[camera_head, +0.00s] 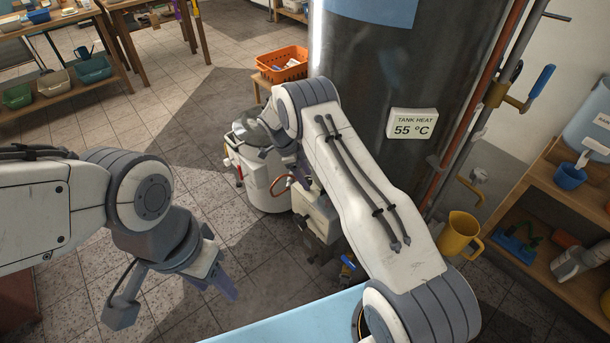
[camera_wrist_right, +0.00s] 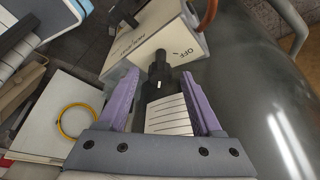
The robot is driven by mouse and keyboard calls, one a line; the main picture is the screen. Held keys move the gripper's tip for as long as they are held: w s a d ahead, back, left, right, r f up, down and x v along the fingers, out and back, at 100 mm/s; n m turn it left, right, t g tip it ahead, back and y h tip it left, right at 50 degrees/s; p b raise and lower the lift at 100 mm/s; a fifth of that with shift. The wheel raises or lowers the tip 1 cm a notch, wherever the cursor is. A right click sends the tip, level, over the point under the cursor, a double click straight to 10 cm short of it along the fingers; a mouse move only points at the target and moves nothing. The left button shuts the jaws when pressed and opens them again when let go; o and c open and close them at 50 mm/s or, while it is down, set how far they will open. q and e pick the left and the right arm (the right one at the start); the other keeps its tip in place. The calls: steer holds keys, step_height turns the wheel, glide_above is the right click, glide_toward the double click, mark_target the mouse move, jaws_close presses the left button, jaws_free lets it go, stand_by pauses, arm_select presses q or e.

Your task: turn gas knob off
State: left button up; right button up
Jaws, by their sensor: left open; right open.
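The gas control box is a cream box in the right wrist view (camera_wrist_right: 150,35), with OFF lettered on its right side. In the head view, a cream box (camera_head: 318,215) stands below my right arm. A black knob-like part (camera_wrist_right: 159,72) sticks out from the box towards my right gripper (camera_wrist_right: 160,88). The purple fingers of that gripper are open, one on each side of the black part, with gaps visible. In the head view, my right arm partly hides this gripper (camera_head: 304,168). My left gripper (camera_head: 222,282) is open and empty over the tiled floor.
The dark tank (camera_head: 395,60) with a 55 °C sign (camera_head: 412,124) stands behind my right arm. A white canister (camera_head: 262,180) is left of the box. A yellow jug (camera_head: 458,234) and wooden shelf (camera_head: 535,185) are at right. Floor at left is open.

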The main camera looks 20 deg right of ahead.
jaws_close()
